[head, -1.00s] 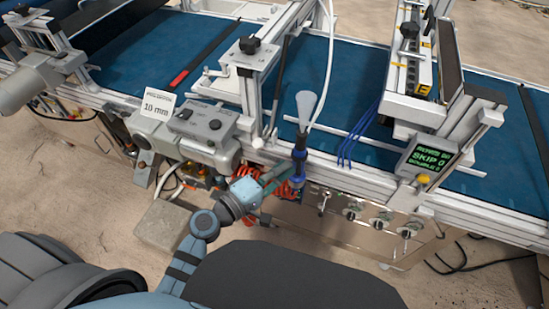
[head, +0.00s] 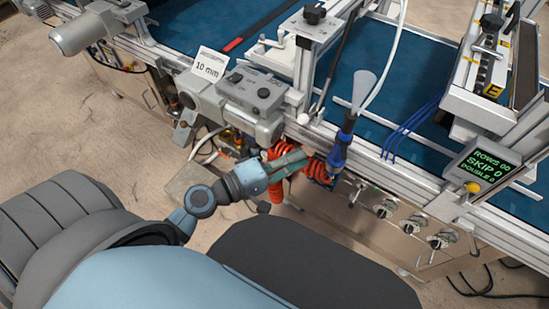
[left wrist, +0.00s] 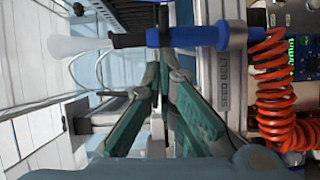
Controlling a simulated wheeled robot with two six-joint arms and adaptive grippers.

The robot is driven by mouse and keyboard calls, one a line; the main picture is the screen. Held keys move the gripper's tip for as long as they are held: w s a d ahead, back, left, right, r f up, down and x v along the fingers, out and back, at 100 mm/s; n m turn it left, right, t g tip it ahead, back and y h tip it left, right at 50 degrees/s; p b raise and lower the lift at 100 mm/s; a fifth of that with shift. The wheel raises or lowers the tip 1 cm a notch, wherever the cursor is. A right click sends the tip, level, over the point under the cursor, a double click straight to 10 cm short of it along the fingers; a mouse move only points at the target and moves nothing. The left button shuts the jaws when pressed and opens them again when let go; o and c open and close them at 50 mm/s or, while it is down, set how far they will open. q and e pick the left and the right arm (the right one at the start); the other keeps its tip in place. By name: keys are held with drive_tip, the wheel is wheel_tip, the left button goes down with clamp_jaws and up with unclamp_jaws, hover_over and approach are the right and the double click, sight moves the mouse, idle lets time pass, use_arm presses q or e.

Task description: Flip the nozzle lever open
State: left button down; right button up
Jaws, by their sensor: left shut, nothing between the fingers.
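A blue-handled nozzle (head: 342,143) with a pale flared tip stands upright at the front rail of the seeder in the head view. In the left wrist view the nozzle (left wrist: 190,37) lies across the top of the picture, its pale tip at the left. My left gripper (head: 304,156) is shut and empty, just left of the handle's lower end, in front of red coiled hose. In the left wrist view its green-padded fingers (left wrist: 163,72) come together just below the blue handle; contact is unclear. I cannot tell which part is the nozzle lever. My right gripper is not in view.
Red coiled hose (left wrist: 272,95) hangs close beside the fingers. Several small valves (head: 385,208) with handles sit on the front panel, right of the nozzle. A grey control box (head: 255,92) and a display (head: 487,165) are on the rail. Sandy floor is open at left.

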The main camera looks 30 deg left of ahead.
use_arm(q)
drive_tip(key=b+v, duration=0.1)
drive_tip(key=v, duration=0.1)
drive_tip(key=b+v, duration=0.1)
drive_tip(key=v, duration=0.2)
drive_tip(key=shift+s+d, duration=0.15)
drive_tip(key=shift+s, duration=0.15)
